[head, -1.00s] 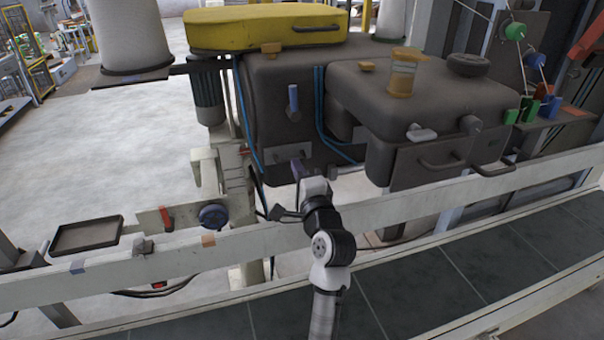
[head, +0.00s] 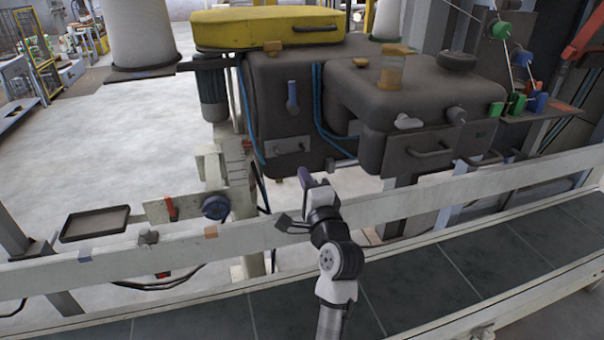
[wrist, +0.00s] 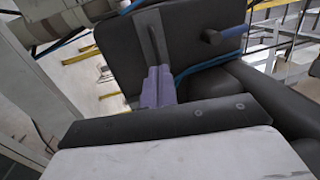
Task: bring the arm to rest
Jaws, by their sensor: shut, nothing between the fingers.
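My gripper (head: 304,177) is at the end of my raised white and black arm, in the middle of the head view. Its purple fingers are shut with nothing seen between them. It appears in front of the lower edge of the dark machine housing (head: 275,118), close to the pale front rail (head: 400,207). In the wrist view my purple fingers (wrist: 158,88) point toward a dark panel (wrist: 125,55). I cannot tell how wide the gap to the machine is.
The tiled strip (head: 430,275) in front looks clear.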

